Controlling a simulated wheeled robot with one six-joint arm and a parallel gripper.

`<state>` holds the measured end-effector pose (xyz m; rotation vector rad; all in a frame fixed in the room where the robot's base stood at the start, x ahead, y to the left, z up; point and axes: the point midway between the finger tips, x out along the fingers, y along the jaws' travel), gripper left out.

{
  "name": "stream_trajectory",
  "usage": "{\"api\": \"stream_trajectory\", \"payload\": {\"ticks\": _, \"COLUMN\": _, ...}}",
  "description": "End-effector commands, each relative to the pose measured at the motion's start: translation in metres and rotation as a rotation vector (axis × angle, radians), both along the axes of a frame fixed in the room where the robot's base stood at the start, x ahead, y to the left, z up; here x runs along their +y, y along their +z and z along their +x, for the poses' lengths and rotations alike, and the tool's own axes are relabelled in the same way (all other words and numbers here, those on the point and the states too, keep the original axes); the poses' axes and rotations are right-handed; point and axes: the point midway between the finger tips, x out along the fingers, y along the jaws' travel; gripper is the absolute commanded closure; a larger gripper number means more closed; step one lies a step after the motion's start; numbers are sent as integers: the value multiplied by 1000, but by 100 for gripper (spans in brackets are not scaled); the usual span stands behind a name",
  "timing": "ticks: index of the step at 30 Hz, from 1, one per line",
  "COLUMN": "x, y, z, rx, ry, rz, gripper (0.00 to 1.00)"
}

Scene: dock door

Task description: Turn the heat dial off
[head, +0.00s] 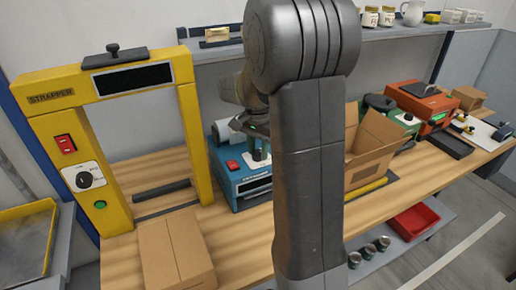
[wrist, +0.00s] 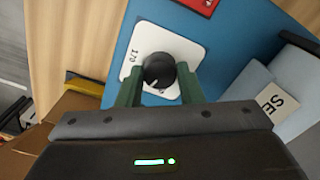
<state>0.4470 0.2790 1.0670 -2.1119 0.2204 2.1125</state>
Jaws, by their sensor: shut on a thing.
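A round black dial (wrist: 158,68) stands on a white plate (wrist: 178,50) on the top of a blue machine (head: 249,186). The blue machine also fills much of the wrist view (wrist: 230,50). My gripper (wrist: 158,82) is shut on the dial, with one green finger on each side of it. A pale mark shows on the dial's near edge in the wrist view; its exact setting is hard to read. In the head view my gripper (head: 256,148) is over the blue machine, partly behind my arm, and the dial is hidden there.
The yellow strapper (head: 55,112) stands left, with its own black dial (head: 84,180) and red switch. A red switch (head: 232,165) sits beside my gripper. A closed carton (head: 175,250) is in front; an open carton (head: 368,165) is to the right.

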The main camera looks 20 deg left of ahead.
Motion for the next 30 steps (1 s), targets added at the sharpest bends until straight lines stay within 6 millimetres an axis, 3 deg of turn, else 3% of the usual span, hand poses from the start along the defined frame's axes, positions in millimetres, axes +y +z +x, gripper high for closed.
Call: {"api": "stream_trajectory", "payload": {"ticks": 30, "x": 0, "y": 1, "z": 0, "rx": -1, "ry": 964, "rz": 0, "gripper": 90}}
